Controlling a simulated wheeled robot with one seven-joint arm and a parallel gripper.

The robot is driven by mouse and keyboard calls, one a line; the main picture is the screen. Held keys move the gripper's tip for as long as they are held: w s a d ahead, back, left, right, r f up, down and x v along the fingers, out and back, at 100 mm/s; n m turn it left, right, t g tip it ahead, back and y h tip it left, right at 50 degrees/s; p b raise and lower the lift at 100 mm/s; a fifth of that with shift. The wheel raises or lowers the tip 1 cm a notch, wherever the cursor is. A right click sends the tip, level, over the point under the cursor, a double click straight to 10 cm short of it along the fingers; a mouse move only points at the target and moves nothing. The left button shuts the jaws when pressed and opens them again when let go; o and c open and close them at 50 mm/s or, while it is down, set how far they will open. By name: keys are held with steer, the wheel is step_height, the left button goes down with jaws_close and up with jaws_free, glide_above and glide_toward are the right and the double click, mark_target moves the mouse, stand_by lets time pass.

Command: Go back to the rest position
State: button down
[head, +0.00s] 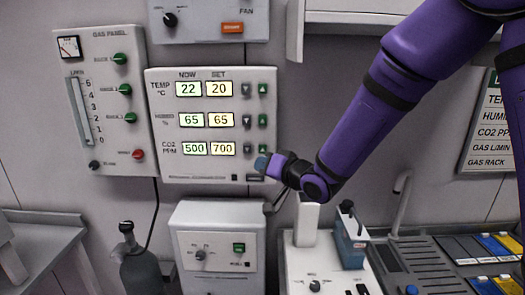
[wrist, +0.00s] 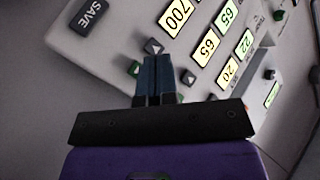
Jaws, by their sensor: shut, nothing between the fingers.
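My gripper (head: 261,163) is at the end of my purple arm, in front of the lower right part of the white climate control panel (head: 212,168). In the wrist view its blue fingers (wrist: 153,78) are together and hold nothing. They point at the panel close to a green up button and the CO2 row. I cannot tell whether the fingertips touch the panel. The panel shows TEMP 22 now and 20 set, HUMID 65 and 65, and CO2 500 now and 700 set. A dark SAVE button (wrist: 90,16) shows in the wrist view.
A gas panel (head: 105,100) with green knobs is on the wall at left. A fan box (head: 208,20) is above. A white box (head: 218,215) with a knob stands below. At lower right are a white device with a blue part (head: 350,245) and a dark rack (head: 420,262).

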steer(key=s+d+r+m+g+h, duration=0.1)
steer(key=s+d+r+h, duration=0.4)
steer(key=d, duration=0.5)
steer(key=s+d+r+g+h, duration=0.1)
steer(key=s+d+r+h, duration=0.35)
steer(key=d, duration=0.65)
steer(key=s+d+g+h, duration=0.1)
steer(key=s+d, duration=0.3)
steer(key=s, duration=0.7)
steer(key=s+d+g, duration=0.3)
steer(key=s+d, duration=0.1)
steer(key=s, duration=0.7)
steer(key=shift+s+r+g+h, duration=0.35)
steer(key=shift+g, duration=0.05)
